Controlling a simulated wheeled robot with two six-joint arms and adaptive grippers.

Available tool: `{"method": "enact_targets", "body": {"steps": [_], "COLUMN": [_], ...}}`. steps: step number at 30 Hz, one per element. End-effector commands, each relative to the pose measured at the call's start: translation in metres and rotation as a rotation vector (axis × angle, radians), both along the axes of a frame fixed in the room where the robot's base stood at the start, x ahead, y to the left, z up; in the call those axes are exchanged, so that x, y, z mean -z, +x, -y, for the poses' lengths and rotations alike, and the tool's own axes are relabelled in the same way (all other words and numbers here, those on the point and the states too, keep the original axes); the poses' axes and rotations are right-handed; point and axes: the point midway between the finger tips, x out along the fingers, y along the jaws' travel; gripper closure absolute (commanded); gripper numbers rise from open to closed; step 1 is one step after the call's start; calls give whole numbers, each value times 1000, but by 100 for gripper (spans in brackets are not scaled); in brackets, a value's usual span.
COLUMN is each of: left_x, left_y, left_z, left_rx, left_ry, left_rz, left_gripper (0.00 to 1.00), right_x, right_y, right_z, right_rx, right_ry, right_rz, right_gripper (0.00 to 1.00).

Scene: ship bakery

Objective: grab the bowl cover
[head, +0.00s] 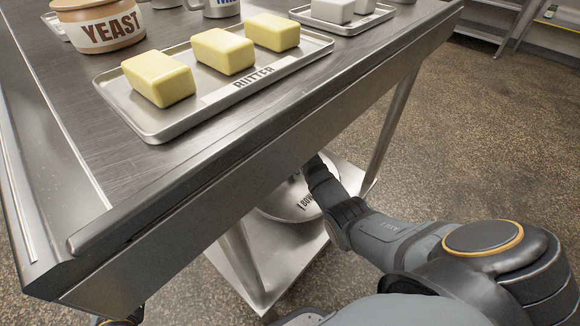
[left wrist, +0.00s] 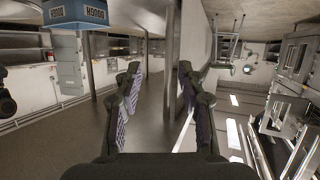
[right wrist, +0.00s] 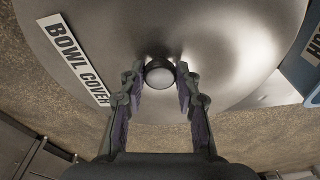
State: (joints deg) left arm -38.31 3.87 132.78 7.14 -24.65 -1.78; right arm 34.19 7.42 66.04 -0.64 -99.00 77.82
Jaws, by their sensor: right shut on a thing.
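The bowl cover is a round, shiny metal lid with a central knob (right wrist: 160,76) and a white "BOWL COVER" label (right wrist: 75,58). In the head view, part of the bowl cover (head: 283,203) shows beneath the table, above the lower shelf. My right gripper (right wrist: 160,70) has its fingers closed on either side of the knob. In the head view its fingertips are hidden behind the table edge. My left gripper (left wrist: 155,88) is open and empty, with its fingers well apart, away from the bowl cover.
The steel table (head: 180,205) overhangs my right arm. On it are a butter tray (head: 160,130) with three yellow blocks and a yeast crock (head: 97,28). The lower shelf (head: 265,270) and a table leg (head: 392,125) are close by. Open floor (head: 470,130) lies right.

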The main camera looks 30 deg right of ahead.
Motion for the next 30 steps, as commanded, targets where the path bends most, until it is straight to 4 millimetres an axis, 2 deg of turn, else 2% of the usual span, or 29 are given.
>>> {"method": "enact_targets", "body": {"steps": [3, 9, 15, 18, 22, 26, 30], "left_x": [39, 98, 129, 110, 101, 96, 95], "left_y": [-25, -80, -142, -143, -147, -149, -150], "left_z": [2, 8, 11, 7, 2, -1, -2], "left_rx": [9, 29, 55, 55, 50, 47, 46], "left_ry": [-6, -17, -20, 6, 29, 40, 45], "left_rz": [-181, -479, -777, -844, -912, -947, -962], "left_gripper": [60, 60, 60, 60, 60, 60, 60], "right_x": [-9, -20, -30, -45, -53, -57, -58], "right_y": [-5, -14, -37, -63, -86, -99, -103], "right_z": [1, 1, 3, 5, 6, 7, 7], "right_rx": [0, 0, -1, -1, -1, 0, 0], "right_ry": [-1, -1, -2, -2, -2, -2, -1], "right_rz": [2, 1, 0, 0, 0, 0, 2], "right_gripper": [100, 100, 100, 100, 100, 100, 100]}}
